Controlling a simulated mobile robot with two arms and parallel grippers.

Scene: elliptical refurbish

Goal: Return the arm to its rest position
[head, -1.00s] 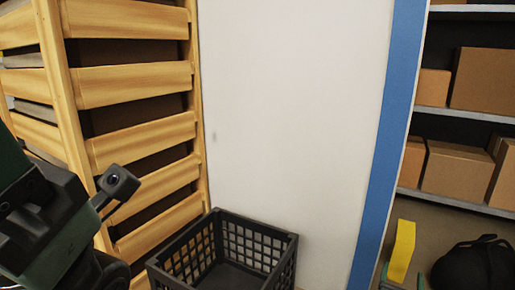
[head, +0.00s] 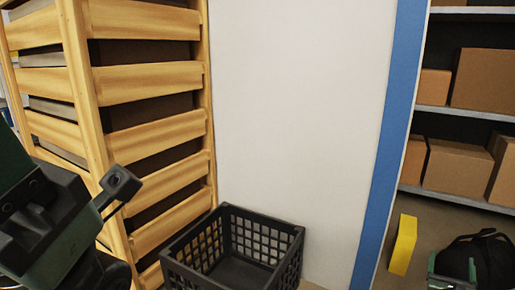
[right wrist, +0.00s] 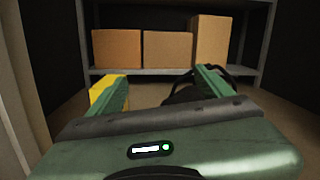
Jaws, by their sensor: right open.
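My right gripper (head: 453,264) shows at the bottom right of the head view, with only its green finger ends in frame. In the right wrist view its two green fingers (right wrist: 160,80) stand wide apart with nothing between them. It points toward a grey shelf across the floor. My left arm (head: 50,215) shows at the left edge of the head view, dark green and black with a small camera on a stalk. Its gripper fingers are not visible.
A wooden slatted rack (head: 150,135) and a black plastic crate (head: 285,262) stand at the left. A white wall panel (head: 300,110) with a blue edge (head: 385,150) is central. A yellow block (head: 403,245), a black bag (head: 490,258) and a shelf (head: 480,113) with brown boxes are right.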

